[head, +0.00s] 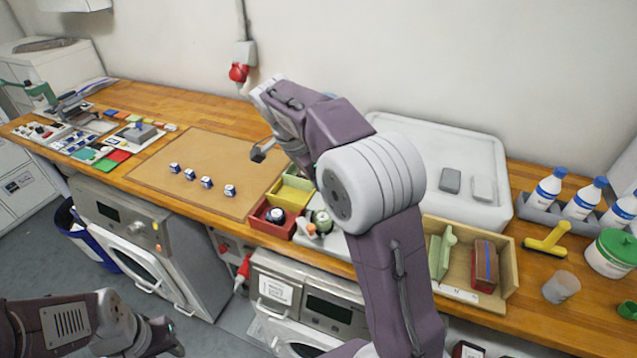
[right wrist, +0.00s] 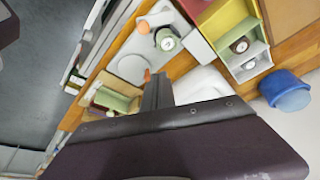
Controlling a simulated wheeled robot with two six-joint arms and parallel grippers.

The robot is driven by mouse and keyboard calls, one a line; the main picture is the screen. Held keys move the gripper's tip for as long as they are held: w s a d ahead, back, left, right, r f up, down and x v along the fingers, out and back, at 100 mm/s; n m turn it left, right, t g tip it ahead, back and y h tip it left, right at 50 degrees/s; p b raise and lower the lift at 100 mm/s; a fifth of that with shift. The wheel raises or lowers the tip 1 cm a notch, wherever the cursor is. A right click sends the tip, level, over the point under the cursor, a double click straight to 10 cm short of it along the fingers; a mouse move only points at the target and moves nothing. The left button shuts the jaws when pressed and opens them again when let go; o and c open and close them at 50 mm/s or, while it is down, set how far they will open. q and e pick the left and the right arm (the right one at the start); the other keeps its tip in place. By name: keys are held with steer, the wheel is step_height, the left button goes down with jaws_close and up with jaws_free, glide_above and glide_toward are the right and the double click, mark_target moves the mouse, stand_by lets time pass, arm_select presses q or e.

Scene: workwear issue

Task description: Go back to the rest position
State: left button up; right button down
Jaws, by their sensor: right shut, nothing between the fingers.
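My right arm rises from the bottom of the head view and bends to the left over the worktop. Its gripper (head: 259,153) is shut and empty, held above the right edge of the brown mat (head: 196,160). In the right wrist view the closed fingers (right wrist: 156,90) show with nothing between them. My left arm lies low at the bottom left of the head view, off the worktop's front. Its dark end (head: 166,338) is partly in view, but its fingers cannot be made out.
Several small blue-and-white blocks (head: 190,174) lie on the mat. Coloured bins (head: 270,229), a white tray lid (head: 440,140) and a wooden box (head: 510,250) stand around my right arm. Bottles (head: 548,188) stand at the right. Washing machines (head: 150,250) are below the worktop.

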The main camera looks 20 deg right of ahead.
steer(key=s+a+f+n+y, duration=0.2)
steer(key=s+f+n, duration=0.6)
steer(key=s+a+f+n+y, duration=0.2)
steer(key=s+a+f+n, duration=0.1)
steer(key=s+f+n, duration=0.5)
steer(key=shift+s+a+f+t, duration=0.3)
steer(key=shift+s+a+f, duration=0.05)
steer(key=shift+s, duration=0.2)
